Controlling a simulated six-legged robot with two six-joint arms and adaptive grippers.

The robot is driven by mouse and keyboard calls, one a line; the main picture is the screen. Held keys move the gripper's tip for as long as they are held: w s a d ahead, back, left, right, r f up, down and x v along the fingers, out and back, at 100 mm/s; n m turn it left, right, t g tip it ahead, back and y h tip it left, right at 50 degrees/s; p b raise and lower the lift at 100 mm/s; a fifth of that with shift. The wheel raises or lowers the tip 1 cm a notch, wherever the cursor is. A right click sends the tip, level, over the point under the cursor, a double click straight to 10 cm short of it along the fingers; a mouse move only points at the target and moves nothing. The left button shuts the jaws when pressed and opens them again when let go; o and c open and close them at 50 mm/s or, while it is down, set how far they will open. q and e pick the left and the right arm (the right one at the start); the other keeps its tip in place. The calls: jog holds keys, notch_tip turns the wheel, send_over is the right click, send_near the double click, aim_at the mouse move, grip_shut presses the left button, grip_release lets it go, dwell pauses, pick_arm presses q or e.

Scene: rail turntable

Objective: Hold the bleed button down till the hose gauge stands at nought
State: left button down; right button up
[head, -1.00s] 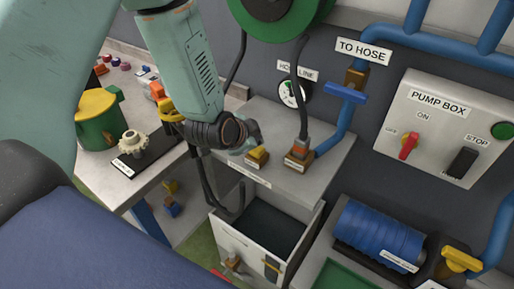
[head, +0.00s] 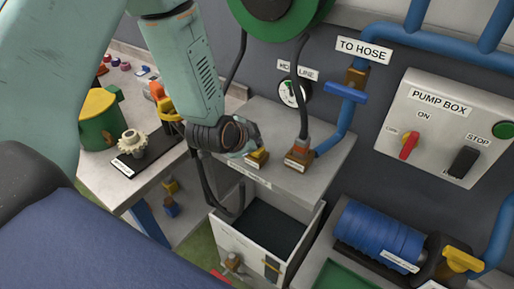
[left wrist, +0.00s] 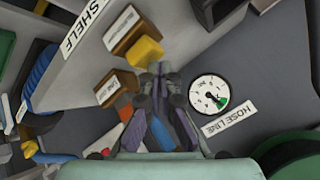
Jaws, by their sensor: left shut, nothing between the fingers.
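The bleed button appears to be the yellow block (head: 258,155) on a brown base on the grey shelf; its label is too small to read. It also shows in the left wrist view (left wrist: 145,52). My left gripper (head: 250,148) is shut and empty, its fingertips (left wrist: 158,68) at the yellow button's edge. I cannot tell whether they touch it or whether it is pressed. The hose gauge (head: 291,93) is on the wall behind, by the HOSE LINE label. In the left wrist view the dial (left wrist: 209,93) has a green sector; the needle reading is unclear. My right gripper is out of view.
A hose coupling (head: 300,153) stands right of the button, with a black hose rising from it. A blue valve handle (head: 346,92) is on the blue pipe. The pump box (head: 440,125) is on the right wall. An open grey bin (head: 235,237) is below the shelf.

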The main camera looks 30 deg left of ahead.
pick_arm(q)
jog(key=shift+f, duration=0.45)
dwell(0.3)
jog(key=shift+r, duration=0.15)
dwell(1.4)
jog(key=shift+r+p, duration=0.8)
jog(key=shift+r, duration=0.05)
notch_tip(320, 180, up, 5)
jog(key=p, duration=0.5)
jog(key=shift+r, duration=0.1)
